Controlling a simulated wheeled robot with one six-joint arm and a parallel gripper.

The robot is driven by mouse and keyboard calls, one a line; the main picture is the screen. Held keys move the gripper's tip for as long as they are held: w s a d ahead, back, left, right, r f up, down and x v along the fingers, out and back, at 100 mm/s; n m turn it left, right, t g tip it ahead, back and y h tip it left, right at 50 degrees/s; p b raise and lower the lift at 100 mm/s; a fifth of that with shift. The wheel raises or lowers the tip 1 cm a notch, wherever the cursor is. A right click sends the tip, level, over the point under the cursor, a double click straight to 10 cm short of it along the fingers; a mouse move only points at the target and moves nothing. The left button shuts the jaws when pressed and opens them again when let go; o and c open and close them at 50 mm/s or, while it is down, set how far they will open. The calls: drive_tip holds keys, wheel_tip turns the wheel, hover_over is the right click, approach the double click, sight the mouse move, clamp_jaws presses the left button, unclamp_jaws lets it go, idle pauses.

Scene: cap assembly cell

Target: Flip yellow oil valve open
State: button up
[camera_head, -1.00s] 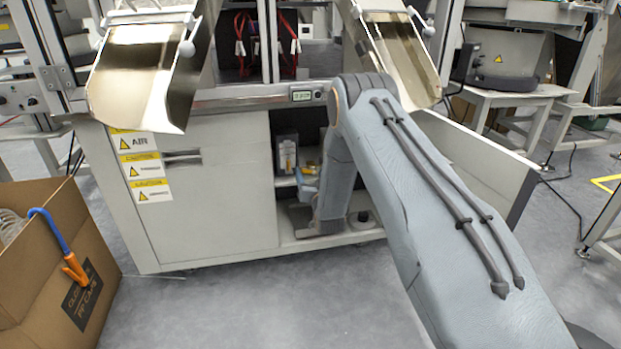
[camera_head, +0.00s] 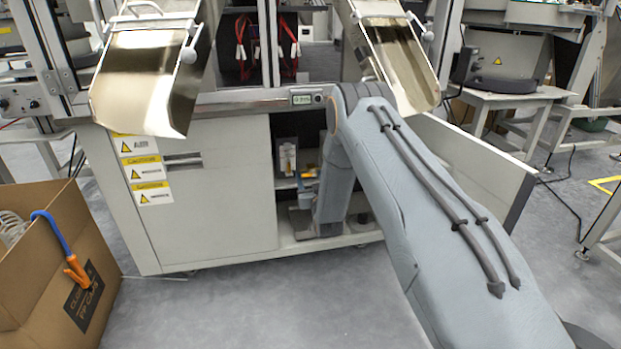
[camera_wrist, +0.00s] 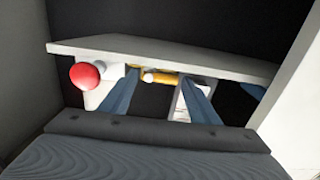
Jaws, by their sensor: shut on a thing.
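The yellow oil valve handle (camera_wrist: 155,75) shows in the wrist view, lying crosswise under a pale shelf edge, with a small white round piece at its middle. My gripper (camera_wrist: 160,77) has its two blue fingers at the two ends of the handle and is shut on it. The fingertips hide the ends of the handle. In the head view, my gripper (camera_head: 308,184) is inside the open cabinet, small and partly hidden by my arm, and the valve cannot be made out clearly there.
A red round knob (camera_wrist: 86,75) sits left of the valve. The cabinet (camera_head: 215,200) has a shelf above its floor and an open door (camera_head: 470,165) on the right. A cardboard box (camera_head: 50,270) stands at the left. The floor in front is clear.

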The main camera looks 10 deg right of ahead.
drive_tip(key=o, duration=0.7)
drive_tip(key=shift+o, duration=0.2)
drive_tip(key=s+p, duration=0.2)
drive_tip(key=s, duration=0.6)
drive_tip(key=shift+w, duration=0.1)
